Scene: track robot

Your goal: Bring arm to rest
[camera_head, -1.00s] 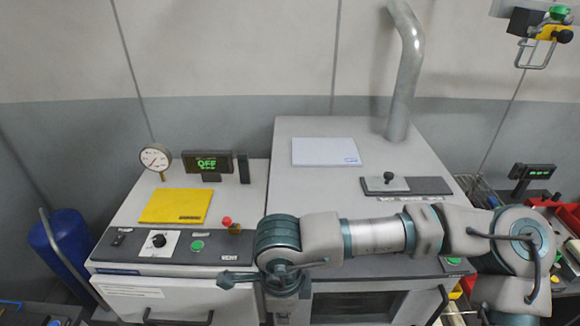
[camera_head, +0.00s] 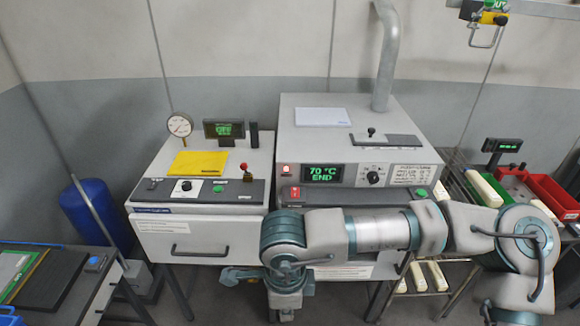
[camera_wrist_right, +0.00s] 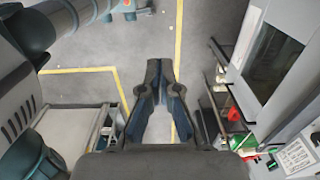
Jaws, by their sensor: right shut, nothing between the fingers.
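My right arm (camera_head: 378,229) reaches from the right edge across the front of the machines in the head view, its forearm roughly level. Its wrist (camera_head: 284,250) bends down at the left end. In the right wrist view my right gripper (camera_wrist_right: 159,66) has its fingertips together and nothing between them, over grey floor. A small teal part shows left of the wrist in the head view; I cannot tell what it belongs to. My left gripper cannot be made out.
An oven (camera_head: 290,136) with a display (camera_head: 323,174) reading "70 °C END" stands behind the arm. A drawer unit (camera_head: 154,194) is left of it. A blue cylinder (camera_head: 96,212) and a bench (camera_head: 75,290) are at left. A rack and red bins (camera_head: 553,197) are at right.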

